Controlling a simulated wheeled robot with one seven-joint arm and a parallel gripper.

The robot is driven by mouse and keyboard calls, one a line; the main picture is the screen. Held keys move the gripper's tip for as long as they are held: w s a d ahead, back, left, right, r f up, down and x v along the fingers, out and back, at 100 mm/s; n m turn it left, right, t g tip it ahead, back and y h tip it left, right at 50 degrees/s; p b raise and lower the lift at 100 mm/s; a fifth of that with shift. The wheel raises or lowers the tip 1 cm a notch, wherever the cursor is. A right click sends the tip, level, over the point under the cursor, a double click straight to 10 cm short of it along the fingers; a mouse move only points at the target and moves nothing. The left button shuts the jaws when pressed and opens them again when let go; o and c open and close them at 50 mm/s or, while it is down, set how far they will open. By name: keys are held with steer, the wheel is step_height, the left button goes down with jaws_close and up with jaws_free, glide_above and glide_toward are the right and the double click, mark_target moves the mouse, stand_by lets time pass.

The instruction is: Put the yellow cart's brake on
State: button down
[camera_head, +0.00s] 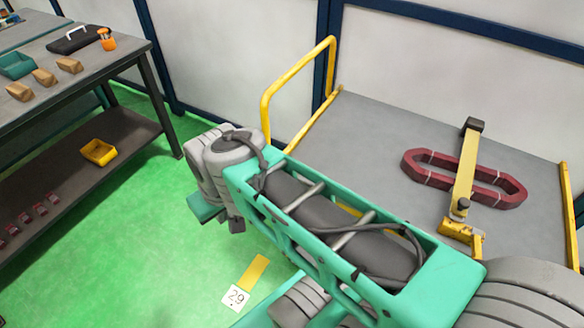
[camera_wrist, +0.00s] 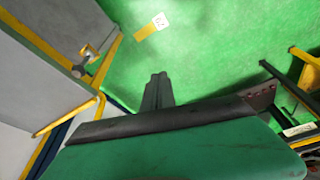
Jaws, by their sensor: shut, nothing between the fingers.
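The yellow cart (camera_head: 340,125) stands at the right in the head view, with a grey deck, yellow edges and a tall yellow handle at its far left. In the wrist view its deck (camera_wrist: 40,85) and yellow rails fill the left side. A small yellow-and-white part with a dark round end (camera_wrist: 80,70) sits at the cart's edge there; I cannot tell whether it is the brake or its state. My gripper (camera_wrist: 158,80) is shut and empty over the green floor, apart from the cart. In the head view my arm hides the cart's near left edge.
A dark red coil (camera_head: 425,170) lies on the deck under a yellow clamp bar (camera_head: 464,165). A workbench (camera_head: 125,62) with a lower shelf and yellow bin (camera_head: 98,152) stands left. Green floor between is clear, with a "29" marker (camera_head: 236,298).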

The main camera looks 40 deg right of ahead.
steer(key=w+d+r+g+y+p, duration=0.1)
steer(key=w+d+r+y+p, duration=0.15)
steer(key=w+d, duration=0.5)
steer(key=w+d+f+n+y+p, duration=0.1)
steer(key=w+d+p, duration=0.15)
steer(key=d, duration=0.95)
steer(key=s+d+f+y, duration=0.1)
steer(key=s+d+f, duration=0.2)
steer(key=d, duration=0.5)
steer(key=s+d+f+n+t+y, duration=0.1)
steer(key=s+d+f, duration=0.2)
steer(key=s+d, duration=0.3)
steer(key=d, duration=0.3)
steer(key=shift+d+f+n+p, duration=0.25)
steer(key=shift+f+n+p, duration=0.05)
steer(key=shift+f+p, duration=0.05)
